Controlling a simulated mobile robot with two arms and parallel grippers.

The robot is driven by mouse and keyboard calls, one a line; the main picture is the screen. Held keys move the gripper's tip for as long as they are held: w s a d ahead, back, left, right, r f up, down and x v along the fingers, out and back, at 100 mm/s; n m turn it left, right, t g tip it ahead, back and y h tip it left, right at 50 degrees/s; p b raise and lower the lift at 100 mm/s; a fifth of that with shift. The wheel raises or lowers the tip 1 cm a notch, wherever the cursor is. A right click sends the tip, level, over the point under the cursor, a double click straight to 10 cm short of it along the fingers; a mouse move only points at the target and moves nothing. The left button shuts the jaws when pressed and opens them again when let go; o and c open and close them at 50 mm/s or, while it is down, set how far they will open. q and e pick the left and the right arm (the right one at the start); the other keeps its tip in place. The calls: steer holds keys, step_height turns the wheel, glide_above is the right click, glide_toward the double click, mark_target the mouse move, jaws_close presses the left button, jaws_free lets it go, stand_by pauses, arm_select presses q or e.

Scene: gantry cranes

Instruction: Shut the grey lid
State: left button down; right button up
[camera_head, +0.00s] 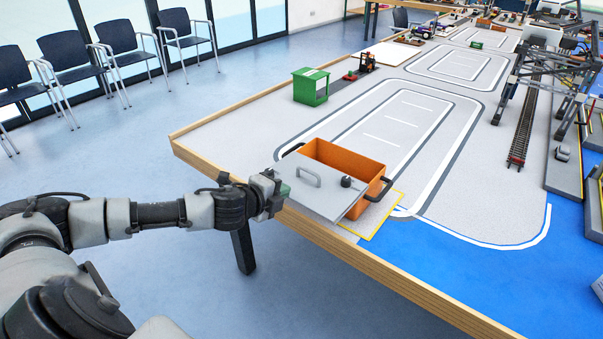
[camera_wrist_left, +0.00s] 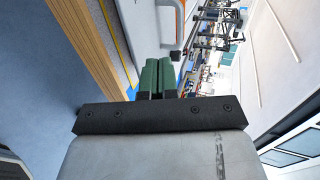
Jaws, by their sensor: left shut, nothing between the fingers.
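The orange box (camera_head: 352,158) stands near the front edge of the table, with a dark handle on its right end. Its grey lid (camera_head: 326,192) is partly open and tilted toward the front, so the orange inside shows behind it. The lid has a light handle and a black knob. My left gripper (camera_head: 283,188) is shut and empty at the left edge of the lid; I cannot tell whether it touches. In the left wrist view the green fingers (camera_wrist_left: 157,76) are together, with the grey lid (camera_wrist_left: 146,18) just beyond them. My right gripper is not in view.
A wooden rim (camera_head: 400,283) runs along the table's front edge. A yellow-outlined pad (camera_head: 381,212) lies beside the box. A green box (camera_head: 311,86) and a small forklift (camera_head: 366,62) stand farther back. A gantry crane (camera_head: 545,75) stands at the right. The painted road behind the box is clear.

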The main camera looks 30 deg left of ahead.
mark_target(302, 188)
arm_select(q)
steer(key=w, duration=0.2)
steer(key=w+p, duration=0.1)
steer(key=w, duration=0.4)
steer(key=shift+w+d+f+p, duration=0.35)
steer(key=shift+w+f+p, duration=0.05)
